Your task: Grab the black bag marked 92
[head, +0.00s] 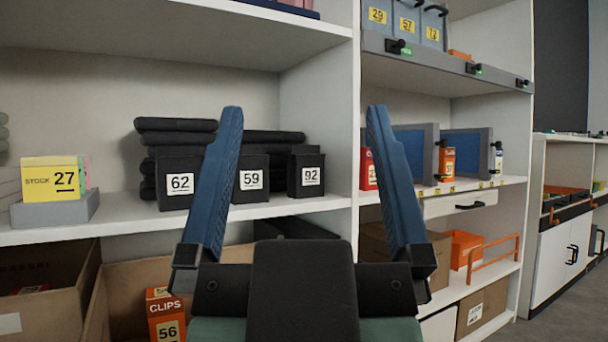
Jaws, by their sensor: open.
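The black bag marked 92 (305,188) stands upright on the white shelf, near its right end by the upright panel. Its white label faces me. My gripper (298,112) is open and empty, with its two blue fingers pointing up and forward. A black bag marked 62 (179,187) stands further left.
Folded black cloths (175,127) are stacked behind the bags. A yellow box marked 27 (55,183) sits at the left. The white upright panel (344,120) borders the bay on the right. Cardboard cartons (45,285) and an orange clips box (166,318) are below.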

